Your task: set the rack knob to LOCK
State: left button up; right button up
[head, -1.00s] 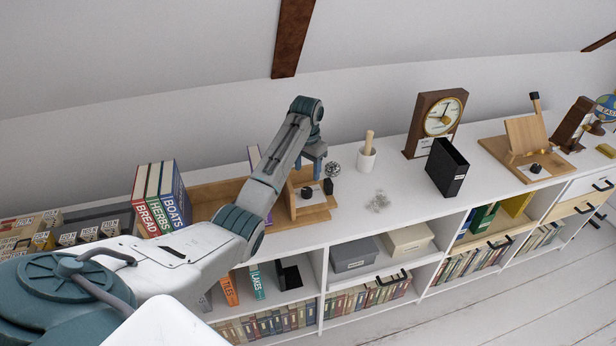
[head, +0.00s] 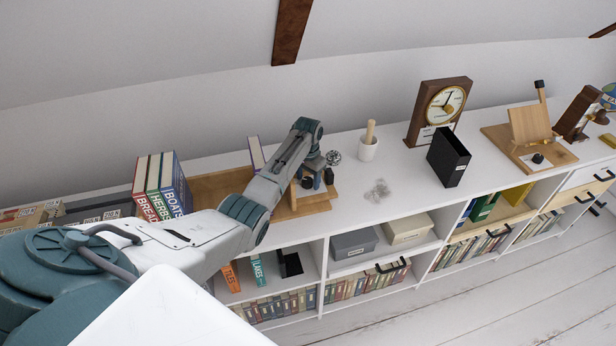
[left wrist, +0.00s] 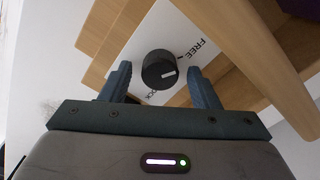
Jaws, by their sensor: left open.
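The rack knob (left wrist: 158,70) is a round black knob with a short white mark on its face. It sits on a white plate (left wrist: 180,98) on the wooden rack, with FREE printed to its upper right and a partly hidden word ending in OCK below it. The white mark points right in the left wrist view; I cannot tell which word it lines up with. My left gripper (left wrist: 159,76) is open, with one finger on each side of the knob, apparently apart from it. In the head view my left gripper (head: 316,180) is low over the wooden rack (head: 308,208).
Upright books (head: 160,188) stand left of the rack. A white cup with a wooden pestle (head: 368,148), a black file box (head: 447,157) and a clock (head: 438,110) stand to the right.

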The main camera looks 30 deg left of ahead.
pick_arm(q)
jog(key=c, duration=1)
pick_arm(e)
jog(key=shift+s, duration=0.4)
